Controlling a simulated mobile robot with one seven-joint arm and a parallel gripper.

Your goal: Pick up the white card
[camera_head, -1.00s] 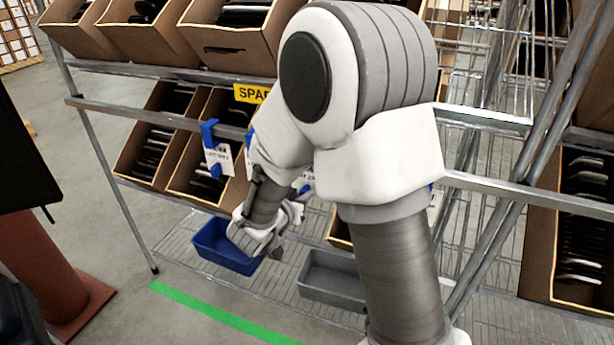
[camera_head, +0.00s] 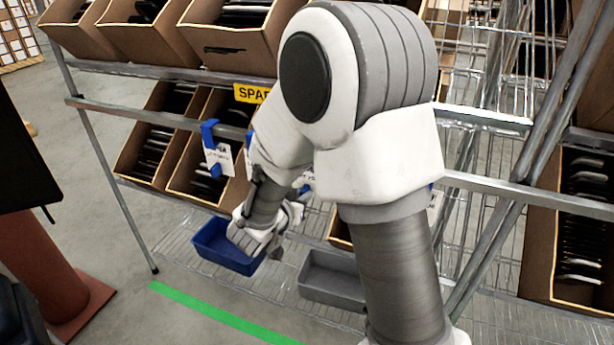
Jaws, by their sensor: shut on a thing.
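A white card (camera_head: 226,163) with dark print hangs in a blue holder (camera_head: 209,135) on the shelf rail, in front of an open carton. Another white card (camera_head: 307,180) shows partly beside my arm, mostly hidden. My gripper (camera_head: 262,246) is low, over the right side of a blue bin (camera_head: 212,257) and well below the hanging card. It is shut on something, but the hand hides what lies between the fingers. I cannot tell whether that is a card.
A grey bin (camera_head: 330,297) stands right of the blue bin on the wire shelf. Tilted cartons (camera_head: 150,150) with dark items fill the rack above. Metal rails (camera_head: 160,119) cross in front. A yellow sign (camera_head: 250,93) hangs behind my arm. Green tape (camera_head: 215,315) marks the floor.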

